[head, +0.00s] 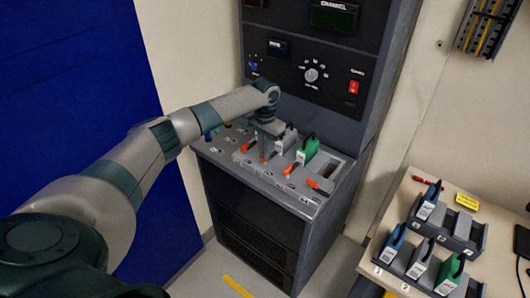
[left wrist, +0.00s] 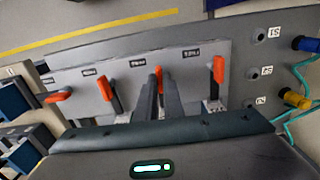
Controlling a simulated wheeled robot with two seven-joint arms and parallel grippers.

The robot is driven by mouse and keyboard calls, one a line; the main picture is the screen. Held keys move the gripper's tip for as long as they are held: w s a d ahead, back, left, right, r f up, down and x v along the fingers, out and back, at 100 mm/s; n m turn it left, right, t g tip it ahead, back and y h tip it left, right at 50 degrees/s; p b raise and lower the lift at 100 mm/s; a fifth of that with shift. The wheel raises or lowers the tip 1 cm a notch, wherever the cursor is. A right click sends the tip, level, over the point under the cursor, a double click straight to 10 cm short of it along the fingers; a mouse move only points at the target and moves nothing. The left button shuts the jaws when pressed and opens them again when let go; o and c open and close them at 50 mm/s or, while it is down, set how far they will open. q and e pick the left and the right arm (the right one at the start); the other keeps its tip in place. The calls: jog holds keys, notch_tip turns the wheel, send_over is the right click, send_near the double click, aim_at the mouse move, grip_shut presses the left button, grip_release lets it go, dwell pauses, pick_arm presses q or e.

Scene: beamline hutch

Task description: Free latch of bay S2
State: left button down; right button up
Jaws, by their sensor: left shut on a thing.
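The sloped bay panel (head: 303,205) on the grey rack carries a row of orange latches. My left gripper (head: 263,156) is low over the panel at the second latch from the left. In the left wrist view my gripper fingers (left wrist: 160,98) are shut on that orange latch (left wrist: 158,77), whose tip shows between them. The latch at its right (left wrist: 218,69) stands apart from the fingers. Another latch (left wrist: 104,88) points up the picture, and the leftmost one (left wrist: 58,97) lies sideways. The bay labels are too small to read. My right gripper is not in view.
A green cartridge (head: 307,150) and a grey one (head: 287,138) stand in bays behind the latches. The bay at the right is empty. Blue and yellow plugs (left wrist: 292,98) with cables sit beside the row. A table (head: 398,205) at right holds cartridge racks.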

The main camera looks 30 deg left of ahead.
pick_arm(q)
jog(key=shift+r, duration=0.1)
jog(key=m+p, duration=0.1)
jog(key=m, duration=0.2)
jog(key=shift+m+p, duration=0.35)
jog(key=shift+m, duration=0.05)
jog(key=m, duration=0.4)
jog(key=shift+w+p, duration=0.1)
jog(key=shift+p, duration=0.3)
jog(key=m, duration=0.9)
jog(key=shift+m, duration=0.4)
jog(key=c, duration=1.9)
grip_release()
jog(key=shift+o, duration=0.2)
